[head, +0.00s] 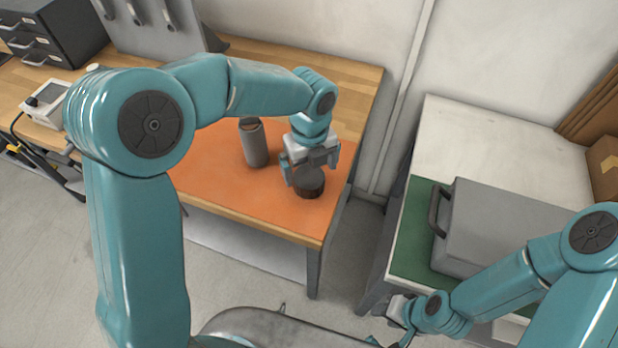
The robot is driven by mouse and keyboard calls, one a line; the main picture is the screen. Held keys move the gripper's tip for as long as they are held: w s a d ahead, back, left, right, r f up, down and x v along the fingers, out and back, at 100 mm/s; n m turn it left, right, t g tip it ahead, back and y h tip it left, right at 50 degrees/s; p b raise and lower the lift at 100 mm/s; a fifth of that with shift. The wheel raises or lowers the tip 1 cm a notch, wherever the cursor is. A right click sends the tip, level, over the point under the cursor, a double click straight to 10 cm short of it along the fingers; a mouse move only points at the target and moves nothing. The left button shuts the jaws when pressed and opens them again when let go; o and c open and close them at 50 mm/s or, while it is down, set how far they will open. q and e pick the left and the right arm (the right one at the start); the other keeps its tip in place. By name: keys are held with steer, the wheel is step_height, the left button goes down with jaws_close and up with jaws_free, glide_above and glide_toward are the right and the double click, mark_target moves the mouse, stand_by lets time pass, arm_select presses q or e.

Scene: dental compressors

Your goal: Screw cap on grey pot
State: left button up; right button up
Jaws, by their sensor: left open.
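A tall grey cylindrical pot (256,146) stands upright on the orange mat (222,170), with a brownish top. A short, dark round piece (309,187) sits on the mat to its right, near the front edge. It looks like the cap, but the gripper hides part of it and I cannot be sure. My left gripper (310,174) points down right over this dark piece, its fingers open and apart on either side. Whether they touch it is not clear. My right gripper (396,322) is low at the front, beside the right-hand bench, small and partly hidden.
A grey case with a handle (500,225) sits on a green mat (412,248) on the right bench. A floor gap separates the benches. A small white device (45,103), dark drawers (48,35) and a grey tool panel (150,22) occupy the left bench's back and left.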

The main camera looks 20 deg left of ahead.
mark_target(311, 178)
arm_select(q)
step_height(311, 178, down, 5)
steer(key=shift+f+p, duration=0.1)
steer(key=shift+p, duration=0.25)
steer(key=c, duration=0.9)
